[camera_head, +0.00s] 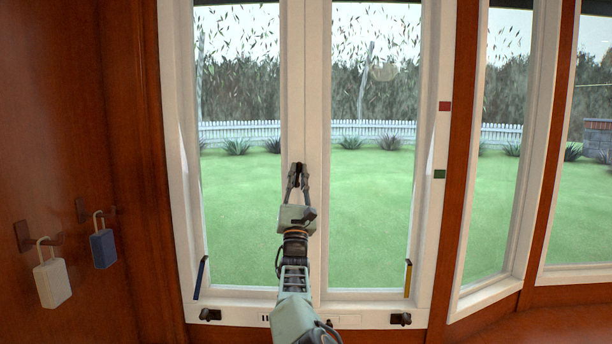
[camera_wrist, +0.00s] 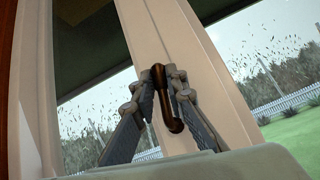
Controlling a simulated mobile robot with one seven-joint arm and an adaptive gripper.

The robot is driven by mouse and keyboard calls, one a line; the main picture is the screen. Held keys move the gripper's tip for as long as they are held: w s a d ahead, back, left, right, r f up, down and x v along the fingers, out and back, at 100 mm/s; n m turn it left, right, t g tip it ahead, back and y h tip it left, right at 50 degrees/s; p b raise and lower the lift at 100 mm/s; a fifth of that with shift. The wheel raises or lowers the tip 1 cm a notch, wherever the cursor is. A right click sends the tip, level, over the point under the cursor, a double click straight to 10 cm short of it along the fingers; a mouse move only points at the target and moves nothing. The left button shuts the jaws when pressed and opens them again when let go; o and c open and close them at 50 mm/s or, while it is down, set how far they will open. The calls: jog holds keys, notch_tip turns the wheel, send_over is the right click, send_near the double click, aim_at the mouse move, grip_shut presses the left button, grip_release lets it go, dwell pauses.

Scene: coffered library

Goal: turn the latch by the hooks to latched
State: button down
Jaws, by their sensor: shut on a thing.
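A dark brown latch handle (camera_wrist: 166,105) sits on the white middle post of the window. In the head view my gripper (camera_head: 298,172) reaches up to the middle post, and the latch (camera_head: 298,178) shows as a small dark piece between the fingers. Two wall hooks (camera_head: 82,210) (camera_head: 23,237) are on the wood panel at the left.
A blue padlock (camera_head: 103,249) and a cream padlock (camera_head: 52,283) hang from the hooks. A blue bar (camera_head: 200,278) and a yellow bar (camera_head: 408,279) stand at the lower window corners. Red (camera_head: 445,106) and green (camera_head: 439,174) marks are on the right frame.

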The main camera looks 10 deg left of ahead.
jog(key=shift+s+a+r+n+g+y, duration=0.15)
jog(key=shift+n+g+y, duration=0.1)
jog(key=shift+n+y, duration=0.55)
jog(key=shift+w+a+f+n+g+y, duration=0.1)
jog(key=shift+n+g+y, duration=0.2)
jog(key=shift+n+y, duration=0.45)
jog(key=shift+s+a+r+n+g+y, duration=0.15)
jog(key=shift+n+g+y, duration=0.1)
jog(key=shift+n+y, duration=0.5)
jog(key=c, duration=1.9)
grip_release()
jog(key=shift+w+f, duration=0.1)
jog(key=shift+f, duration=0.05)
jog(key=shift+c, duration=0.2)
jog(key=v, duration=1.2)
